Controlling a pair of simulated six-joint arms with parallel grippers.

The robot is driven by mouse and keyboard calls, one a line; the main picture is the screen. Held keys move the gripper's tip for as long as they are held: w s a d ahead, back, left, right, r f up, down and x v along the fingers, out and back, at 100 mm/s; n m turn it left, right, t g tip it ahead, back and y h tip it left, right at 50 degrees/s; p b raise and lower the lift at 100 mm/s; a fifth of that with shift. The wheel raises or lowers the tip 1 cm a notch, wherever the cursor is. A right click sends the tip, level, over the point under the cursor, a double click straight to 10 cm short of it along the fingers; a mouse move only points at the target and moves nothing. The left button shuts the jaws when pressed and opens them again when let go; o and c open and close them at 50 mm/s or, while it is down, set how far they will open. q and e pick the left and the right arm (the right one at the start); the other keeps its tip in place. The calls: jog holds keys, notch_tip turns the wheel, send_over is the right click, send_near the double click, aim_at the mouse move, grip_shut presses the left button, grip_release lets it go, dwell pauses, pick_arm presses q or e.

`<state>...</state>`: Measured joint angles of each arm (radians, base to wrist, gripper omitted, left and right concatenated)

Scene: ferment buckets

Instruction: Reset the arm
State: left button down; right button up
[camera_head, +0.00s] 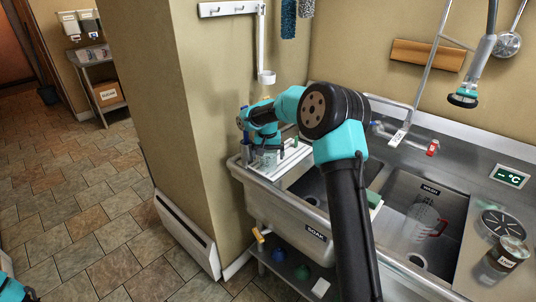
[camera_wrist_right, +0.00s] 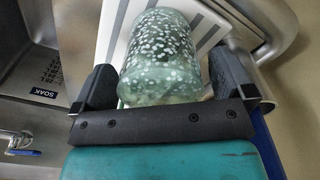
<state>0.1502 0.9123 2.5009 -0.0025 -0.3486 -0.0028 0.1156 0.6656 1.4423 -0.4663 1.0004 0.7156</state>
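My right arm reaches over the sink, and its gripper (camera_head: 265,150) is low over the white ribbed drainboard (camera_head: 305,153) at the sink's far left corner. In the right wrist view, a pale green glass jar (camera_wrist_right: 160,55) with white specks lies between the two dark fingers of my right gripper (camera_wrist_right: 165,85). The fingers stand wide apart, one on each side of the jar, with a narrow gap showing on the right. The striped drainboard is behind the jar. A teal and dark bit of my left arm shows at the bottom left corner; its fingers cannot be made out.
The right basin, marked WASH, holds a clear jug (camera_head: 422,218) with red marks. A jar (camera_head: 507,253) stands on the steel counter at the right. A tap (camera_head: 432,147) and a hanging spray head (camera_head: 464,97) are behind the basins. A wall corner stands close left of the sink.

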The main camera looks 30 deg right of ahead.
jog(key=shift+r, duration=0.15)
dwell(0.8)
jog(key=shift+r, duration=0.85)
jog(key=shift+r, duration=0.2)
jog(key=shift+a+r, duration=0.1)
jog(key=shift+r, duration=0.5)
jog(key=shift+s+r, duration=0.1)
jog(key=shift+r, duration=0.3)
jog(key=shift+r, duration=0.8)
jog(key=shift+r, duration=0.2)
jog(key=shift+a+r, duration=0.1)
jog(key=shift+r, duration=0.7)
